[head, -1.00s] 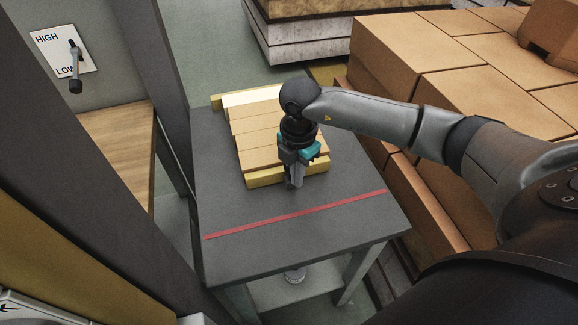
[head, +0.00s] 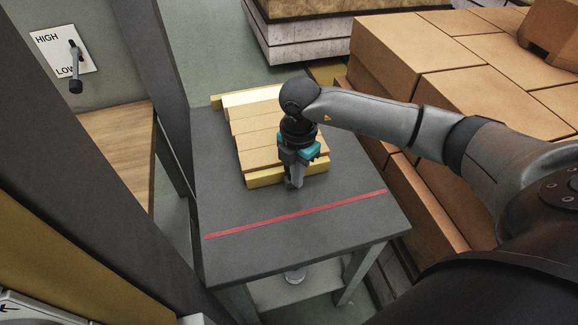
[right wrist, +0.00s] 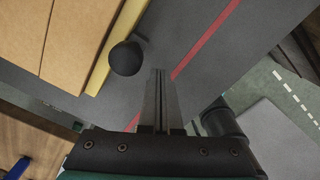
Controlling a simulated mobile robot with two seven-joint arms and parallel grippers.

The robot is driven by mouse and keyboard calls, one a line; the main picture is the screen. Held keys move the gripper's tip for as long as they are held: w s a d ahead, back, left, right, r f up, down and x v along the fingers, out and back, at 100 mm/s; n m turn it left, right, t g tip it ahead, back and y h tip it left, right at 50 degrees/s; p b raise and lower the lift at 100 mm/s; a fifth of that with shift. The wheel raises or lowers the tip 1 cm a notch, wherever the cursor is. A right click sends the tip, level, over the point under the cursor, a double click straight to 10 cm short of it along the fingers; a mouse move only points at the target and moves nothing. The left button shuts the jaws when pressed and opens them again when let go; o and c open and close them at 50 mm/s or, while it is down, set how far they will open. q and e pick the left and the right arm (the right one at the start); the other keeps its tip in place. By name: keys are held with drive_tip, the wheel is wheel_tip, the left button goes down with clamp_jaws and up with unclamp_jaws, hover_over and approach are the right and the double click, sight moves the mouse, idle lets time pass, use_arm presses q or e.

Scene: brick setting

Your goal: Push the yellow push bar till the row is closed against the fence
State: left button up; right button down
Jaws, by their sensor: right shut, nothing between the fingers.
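The yellow push bar (head: 263,178) lies along the near side of a row of tan bricks (head: 262,138) on the dark table. In the right wrist view the bar (right wrist: 113,48) lies along the edge of the nearest brick (right wrist: 75,45), and a round black knob (right wrist: 126,58) stands at it. The yellow fence (head: 217,102) shows at the far end of the row; whether the row touches it I cannot tell. My right gripper (head: 294,186) is shut and empty, pointing down just on the near side of the bar. In the wrist view its fingertips (right wrist: 158,74) are beside the knob. My left gripper is out of view.
A red line (head: 297,214) crosses the dark table (head: 300,245) in front of my gripper, with bare tabletop around it. Stacked tan bricks (head: 440,60) stand to the right. A dark post and a HIGH/LOW lever (head: 75,75) are at the left.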

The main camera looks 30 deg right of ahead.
drive_tip(key=shift+w, duration=0.15)
idle(0.3)
drive_tip(key=shift+w+d+b, duration=0.2)
drive_tip(key=shift+w+b, duration=0.3)
drive_tip(key=shift+w, duration=0.25)
drive_tip(key=shift+w, duration=0.15)
